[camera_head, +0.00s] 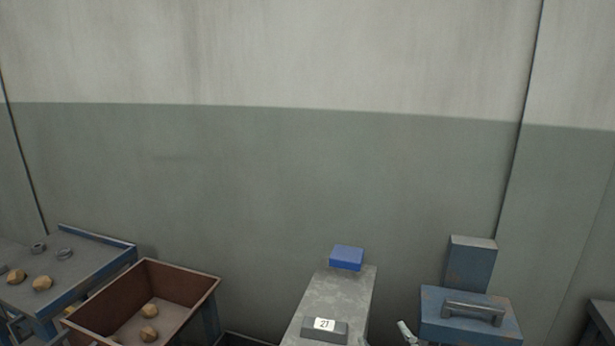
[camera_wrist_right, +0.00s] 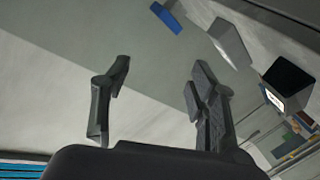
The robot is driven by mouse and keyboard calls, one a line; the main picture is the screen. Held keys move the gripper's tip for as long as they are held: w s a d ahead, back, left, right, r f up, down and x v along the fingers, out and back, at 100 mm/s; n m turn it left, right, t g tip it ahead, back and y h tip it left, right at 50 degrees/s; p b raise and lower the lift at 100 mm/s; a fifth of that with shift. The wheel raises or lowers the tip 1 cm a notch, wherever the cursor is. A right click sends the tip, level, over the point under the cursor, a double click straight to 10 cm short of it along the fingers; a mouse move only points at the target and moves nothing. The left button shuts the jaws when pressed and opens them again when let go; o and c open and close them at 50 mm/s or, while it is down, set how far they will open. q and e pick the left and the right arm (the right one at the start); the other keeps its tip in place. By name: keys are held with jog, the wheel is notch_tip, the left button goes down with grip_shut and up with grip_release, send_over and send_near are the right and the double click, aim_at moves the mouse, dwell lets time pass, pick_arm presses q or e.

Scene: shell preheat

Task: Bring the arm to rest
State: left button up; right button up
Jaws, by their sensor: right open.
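My right gripper (camera_wrist_right: 160,78) shows in the right wrist view, with its two dark fingers spread apart. Nothing is between the fingers. The wrist view is tilted, and the wall fills the space behind the fingers. I cannot make out my right gripper in the head view. My left gripper is in neither view.
A grey bench (camera_head: 334,298) carries a blue block (camera_head: 347,257) and a block labelled 21 (camera_head: 318,337). A brown bin (camera_head: 185,276) holds yellowish lumps, beside a blue-edged table (camera_head: 85,265). A blue box with a handle (camera_head: 432,313) stands right. The wall above is clear.

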jog(key=s+d+f+m+g, duration=0.25)
jog(key=s+f+g, duration=0.45)
jog(key=s+f, duration=0.45)
jog(key=s+d+f+m+g, duration=0.2)
jog(key=s+d+f+g, duration=0.3)
jog(key=s+f, duration=0.7)
jog(key=s+a+f+g, duration=0.1)
jog(key=s+f, duration=0.1)
jog(key=f, duration=0.9)
jog(key=s+f+g, duration=0.1)
jog(key=s+f, duration=0.1)
jog(key=f, duration=0.9)
jog(key=s+d+f+g, duration=0.1)
jog(key=s+d+f, duration=0.1)
jog(key=s+f, duration=1.4)
jog(key=shift+s+d+f+g+h, duration=0.25)
jog(key=shift+d+f+g+h, duration=0.05)
jog(key=shift+f+h, duration=0.15)
